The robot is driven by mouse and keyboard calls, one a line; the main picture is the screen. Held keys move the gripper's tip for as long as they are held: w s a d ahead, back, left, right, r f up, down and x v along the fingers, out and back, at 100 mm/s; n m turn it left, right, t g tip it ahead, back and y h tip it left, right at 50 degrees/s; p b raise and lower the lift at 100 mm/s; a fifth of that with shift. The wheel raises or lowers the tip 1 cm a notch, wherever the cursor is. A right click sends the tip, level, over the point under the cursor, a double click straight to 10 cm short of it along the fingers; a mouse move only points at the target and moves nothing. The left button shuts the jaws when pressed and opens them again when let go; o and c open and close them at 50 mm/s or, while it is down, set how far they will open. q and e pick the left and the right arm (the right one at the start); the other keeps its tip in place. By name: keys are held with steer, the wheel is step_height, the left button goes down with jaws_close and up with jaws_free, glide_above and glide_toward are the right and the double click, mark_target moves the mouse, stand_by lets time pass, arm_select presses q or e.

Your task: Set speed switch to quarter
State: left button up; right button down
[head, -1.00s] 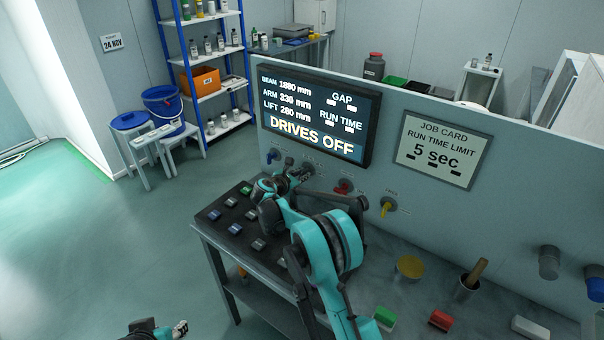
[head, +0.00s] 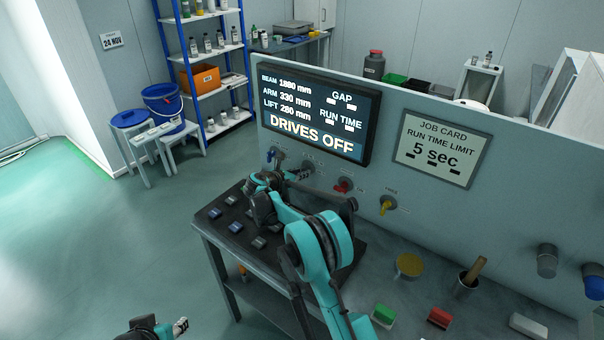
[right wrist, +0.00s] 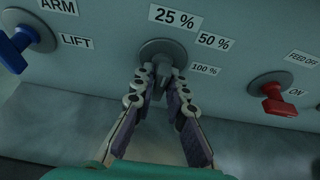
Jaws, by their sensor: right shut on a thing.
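The speed switch (right wrist: 162,50) is a grey round dial with a dark handle, in the upper middle of the right wrist view. Labels for 25 %, 50 % and 100 % run from above it down its right side. My right gripper (right wrist: 161,88) is shut on the handle, with a finger on each side. The fingers cover part of the handle, so I cannot tell which label it points to. In the head view my right gripper (head: 300,175) is at the panel below the screen. My left gripper (head: 181,327) is at the bottom edge, away from the panel.
A blue ARM/LIFT switch (right wrist: 18,48) is left of the speed switch and a red feed switch (right wrist: 278,98) is right. A yellow switch (head: 387,206) sits farther right. The screen (head: 318,112) reads DRIVES OFF.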

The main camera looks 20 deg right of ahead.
steer(key=c, duration=1.6)
jaws_free()
steer(key=v, duration=1.2)
steer(key=shift+r, duration=0.1)
